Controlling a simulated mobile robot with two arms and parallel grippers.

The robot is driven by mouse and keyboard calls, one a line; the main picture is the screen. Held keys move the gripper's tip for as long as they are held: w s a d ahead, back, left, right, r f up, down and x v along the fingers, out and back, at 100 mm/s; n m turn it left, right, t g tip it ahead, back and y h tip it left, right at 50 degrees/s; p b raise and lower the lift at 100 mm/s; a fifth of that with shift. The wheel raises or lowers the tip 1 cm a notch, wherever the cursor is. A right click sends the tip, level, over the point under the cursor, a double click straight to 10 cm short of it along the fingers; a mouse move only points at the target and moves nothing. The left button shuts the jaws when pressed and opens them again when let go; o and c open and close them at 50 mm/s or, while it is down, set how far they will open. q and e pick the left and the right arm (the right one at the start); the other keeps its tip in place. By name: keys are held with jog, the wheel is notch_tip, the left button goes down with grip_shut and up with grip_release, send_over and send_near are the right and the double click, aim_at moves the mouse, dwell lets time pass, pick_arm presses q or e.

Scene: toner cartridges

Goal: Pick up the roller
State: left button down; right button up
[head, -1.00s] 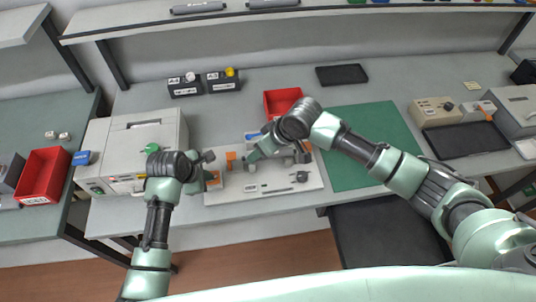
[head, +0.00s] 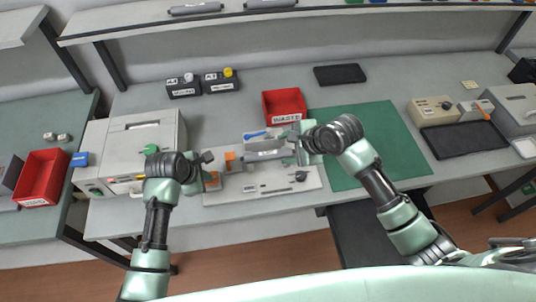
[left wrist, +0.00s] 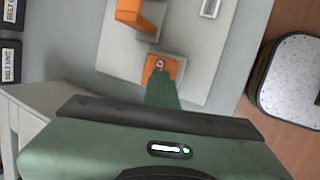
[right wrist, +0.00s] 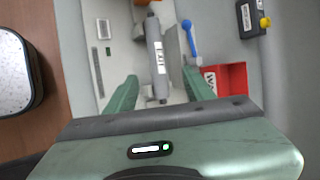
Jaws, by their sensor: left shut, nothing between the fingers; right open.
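The roller (right wrist: 156,50) is a grey cylinder with a white label and narrow shaft ends, lying in the grey fixture (right wrist: 104,75). In the head view the roller (head: 265,155) lies across the fixture's middle. My right gripper (right wrist: 160,88) is open, its fingers to either side of the roller's near end; I cannot tell whether they touch it. In the head view the right gripper (head: 292,150) is at the roller's right end. My left gripper (left wrist: 160,82) is shut and empty near an orange block (left wrist: 158,68) at the fixture's left end.
A red waste bin (head: 285,103) stands behind the fixture. A blue-handled tool (right wrist: 188,35) lies beside the roller. A printer (head: 140,150) is at left, a green mat (head: 370,140) at right. Two dark labelled boxes (head: 203,85) stand at the back.

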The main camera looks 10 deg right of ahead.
send_over(270, 154)
jog(key=s+d, duration=0.2)
jog(key=s, duration=0.1)
notch_tip(270, 154, down, 4)
jog(key=shift+x, duration=2.95)
jog(key=shift+s+d+f, duration=0.1)
jog(key=shift+s+f, duration=0.05)
grip_shut()
